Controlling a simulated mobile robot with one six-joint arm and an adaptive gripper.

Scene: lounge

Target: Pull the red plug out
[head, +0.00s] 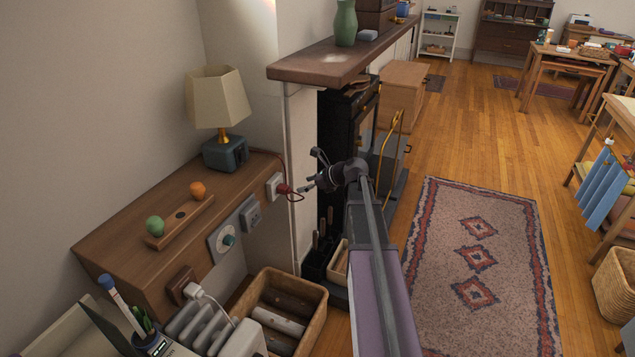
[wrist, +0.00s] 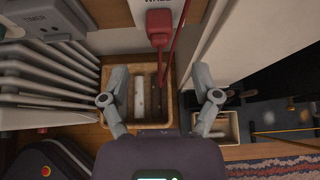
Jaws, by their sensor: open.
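The red plug (head: 284,189) sits in the white wall socket (head: 273,184) on the side of the wooden cabinet. A red cord runs from it. In the wrist view the red plug (wrist: 159,22) is at the top centre, its cord hanging down, with part of the white socket plate (wrist: 166,4) behind it. My gripper (head: 310,178) is just right of the plug in the head view, apart from it. In the wrist view my gripper (wrist: 160,80) has its two fingers spread wide with nothing held between them, the plug beyond the fingertips.
A lamp (head: 220,105) stands on the cabinet (head: 125,250). A wooden crate (head: 318,309) and white radiator (head: 190,325) stand below. A shelf (head: 310,65) juts out above.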

